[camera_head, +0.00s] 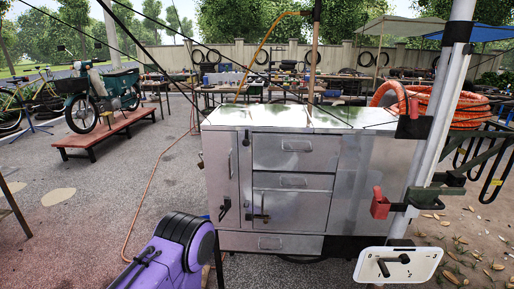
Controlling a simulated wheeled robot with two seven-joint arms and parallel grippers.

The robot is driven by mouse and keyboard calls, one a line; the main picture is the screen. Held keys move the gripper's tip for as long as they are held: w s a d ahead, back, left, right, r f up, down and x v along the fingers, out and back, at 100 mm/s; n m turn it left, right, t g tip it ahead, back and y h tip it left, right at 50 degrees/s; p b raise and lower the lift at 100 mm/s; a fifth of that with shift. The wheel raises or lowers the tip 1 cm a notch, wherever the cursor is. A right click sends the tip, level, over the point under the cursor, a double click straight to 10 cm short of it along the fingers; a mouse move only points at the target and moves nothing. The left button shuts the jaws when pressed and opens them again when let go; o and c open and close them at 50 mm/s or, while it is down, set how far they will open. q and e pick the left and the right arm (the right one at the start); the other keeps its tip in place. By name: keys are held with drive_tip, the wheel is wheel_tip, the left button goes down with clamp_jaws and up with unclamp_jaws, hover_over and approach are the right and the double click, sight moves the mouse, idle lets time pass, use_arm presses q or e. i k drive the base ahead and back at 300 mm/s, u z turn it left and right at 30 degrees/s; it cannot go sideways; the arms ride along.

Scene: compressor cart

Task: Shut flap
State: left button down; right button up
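No part is plainly marked as the flap, so I cannot tell which one it is. A grey metal cabinet (352,190) stands in the middle with a tall narrow door (220,172) at its left. A square front panel (285,205) with a latch (261,216) sits below its drawers and looks flush with the front. A white rounded plate (369,269) with a black handle (383,266) is at the lower right by the pole; whether it is hinged is unclear. Neither of my grippers can be made out.
A light metal pole (436,120) with dark green brackets and a red part (379,204) stands at the right. An orange coiled hose (455,108) is behind it. Paving left of the cabinet is mostly clear.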

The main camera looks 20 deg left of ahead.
sight(317, 153)
drive_tip(key=u, duration=0.2)
drive_tip(key=i, duration=1)
drive_tip(key=z, duration=0.15)
